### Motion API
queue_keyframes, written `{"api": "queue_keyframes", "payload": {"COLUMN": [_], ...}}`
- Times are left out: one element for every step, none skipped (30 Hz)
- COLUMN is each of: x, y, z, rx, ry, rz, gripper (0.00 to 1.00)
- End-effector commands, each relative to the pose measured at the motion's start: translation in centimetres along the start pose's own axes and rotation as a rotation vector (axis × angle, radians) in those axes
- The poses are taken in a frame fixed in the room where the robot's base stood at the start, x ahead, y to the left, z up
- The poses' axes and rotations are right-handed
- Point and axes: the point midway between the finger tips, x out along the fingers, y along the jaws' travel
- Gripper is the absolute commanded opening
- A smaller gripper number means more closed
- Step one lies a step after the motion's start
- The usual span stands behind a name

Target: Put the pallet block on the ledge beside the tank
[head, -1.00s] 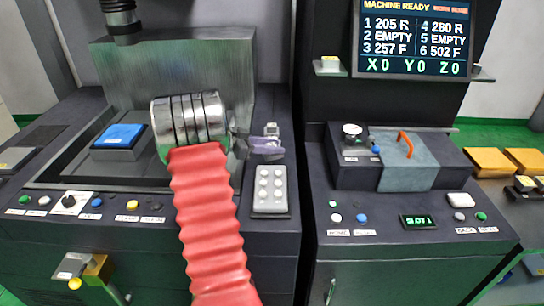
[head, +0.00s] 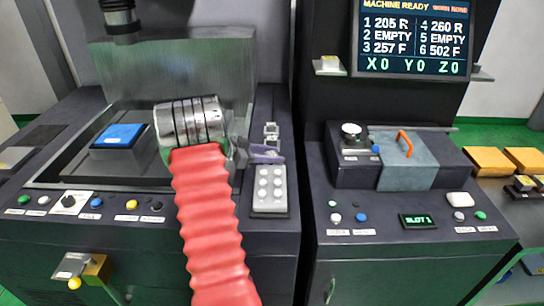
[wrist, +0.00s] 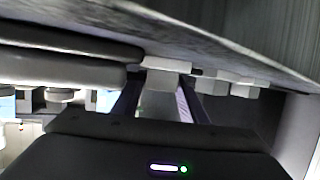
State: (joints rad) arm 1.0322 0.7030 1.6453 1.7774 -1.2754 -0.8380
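A small pale grey metal block (head: 271,131), which looks like the pallet block, stands on the dark ledge (head: 270,100) to the right of the tank (head: 60,170). My gripper (head: 266,153) is just in front of it, low over the ledge and behind the pale button pad. In the wrist view, the two dark fingers of my gripper (wrist: 160,80) stand apart. A pale block (wrist: 167,64) shows at or just beyond the fingertips, with no clear grip on it. My wrist hides part of the tank's right side.
A blue-topped block (head: 118,137) sits in the tank. The button pad (head: 270,190) lies in front of my gripper. A console with an orange-handled cover (head: 408,160) stands to the right. The ledge behind the small block looks clear.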

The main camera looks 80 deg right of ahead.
Motion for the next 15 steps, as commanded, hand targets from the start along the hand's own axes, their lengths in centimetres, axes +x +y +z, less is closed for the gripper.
{"api": "queue_keyframes", "payload": {"x": [0.0, 0.0, 0.0, -0.1, -0.1, -0.3, -0.5, -0.8, -1.1, -1.5, -1.9, -2.5, -3.0, -3.4, -4.1], "y": [0.0, 0.0, 0.0, 0.0, 0.0, 0.0, -0.1, -0.1, -0.1, -0.1, -0.1, -0.1, -0.1, -0.1, -0.1], "z": [0.0, 0.0, 0.0, -0.1, -0.2, -0.2, -0.2, -0.2, -0.2, -0.2, -0.2, -0.2, -0.2, -0.2, -0.2], "rx": [-0.001, 0.000, 0.000, 0.000, 0.000, 0.000, -0.001, -0.001, -0.001, -0.001, -0.001, -0.001, -0.001, -0.001, -0.001], "ry": [0.000, 0.000, 0.000, 0.000, 0.000, 0.000, 0.000, 0.000, 0.001, 0.001, 0.001, 0.000, 0.000, 0.000, 0.001], "rz": [0.000, 0.000, 0.000, 0.000, 0.000, -0.001, -0.002, -0.002, -0.002, -0.002, -0.002, -0.003, -0.003, -0.004, -0.003], "gripper": [0.39, 0.39, 0.39, 0.39, 0.39, 0.39, 0.39, 0.39, 0.39, 0.39, 0.39, 0.39, 0.39, 0.39, 0.39]}}
